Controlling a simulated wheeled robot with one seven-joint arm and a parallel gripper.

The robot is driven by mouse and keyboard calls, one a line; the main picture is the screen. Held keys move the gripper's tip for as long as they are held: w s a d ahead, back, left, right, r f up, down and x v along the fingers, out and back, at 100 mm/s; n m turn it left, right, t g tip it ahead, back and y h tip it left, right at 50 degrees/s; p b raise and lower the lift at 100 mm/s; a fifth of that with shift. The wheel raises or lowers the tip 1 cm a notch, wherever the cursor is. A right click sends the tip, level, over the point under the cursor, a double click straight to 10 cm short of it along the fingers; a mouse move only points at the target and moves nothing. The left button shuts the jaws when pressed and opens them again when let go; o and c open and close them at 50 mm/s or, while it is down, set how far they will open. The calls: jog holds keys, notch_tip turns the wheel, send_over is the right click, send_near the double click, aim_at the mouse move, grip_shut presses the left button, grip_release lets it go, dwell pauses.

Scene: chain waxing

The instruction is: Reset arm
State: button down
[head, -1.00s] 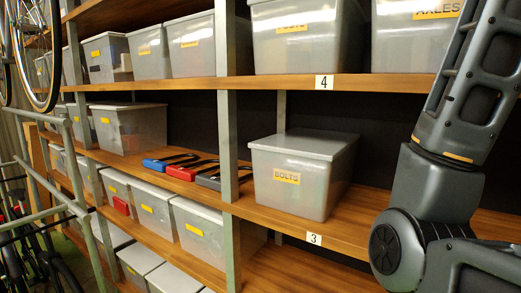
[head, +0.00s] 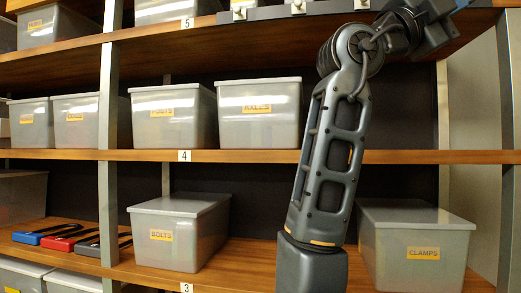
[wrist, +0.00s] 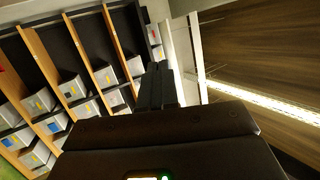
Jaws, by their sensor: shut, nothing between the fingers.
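My gripper (wrist: 158,86) shows in the wrist view, pointing away from the camera. Its two dark fingers are together with nothing between them. In the head view my arm rises in front of the shelves at the right of centre and bends at a joint near the top edge. The gripper itself is outside the head view. In the wrist view the shelving lies to the left of the fingers, tilted, and the ceiling to the right.
A grey bin marked BOLTS (head: 178,232) and one marked CLAMPS (head: 415,245) stand on the shelf labelled 3. Blue (head: 40,232), red (head: 62,238) and grey tools lie left of the bolts bin. More bins (head: 172,113) stand on shelf 4. A metal upright (head: 108,190) divides the shelves.

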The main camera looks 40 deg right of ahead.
jog(key=w+a+f+n+t+h, duration=0.3)
jog(key=w+f+n+t+h, duration=0.2)
jog(key=w+f+n+t, duration=1.45)
jog(key=a+f+n+t+y, duration=0.4)
jog(key=f+n+t+y, duration=0.35)
jog(key=f, duration=0.35)
jog(key=a+f+n+t+y, duration=0.5)
jog(key=f+n+t+y, duration=0.1)
jog(key=f+n, duration=0.35)
jog(key=s+a+f+n+g+y, duration=0.1)
jog(key=s+a+f+n+y, duration=0.3)
jog(key=s+f, duration=0.45)
jog(key=s+a+f+n+g+y, duration=0.15)
jog(key=s+a+f+y, duration=0.4)
jog(key=f, duration=0.55)
jog(key=s+a+f+g+y, duration=0.1)
jog(key=s+a+f, duration=0.1)
jog(key=s, duration=0.8)
jog(key=s+a+f+g+y, duration=0.1)
jog(key=s+a+f, duration=0.1)
jog(key=s, duration=0.7)
jog(key=shift+s+a+g, duration=0.35)
jog(key=shift+a, duration=0.3)
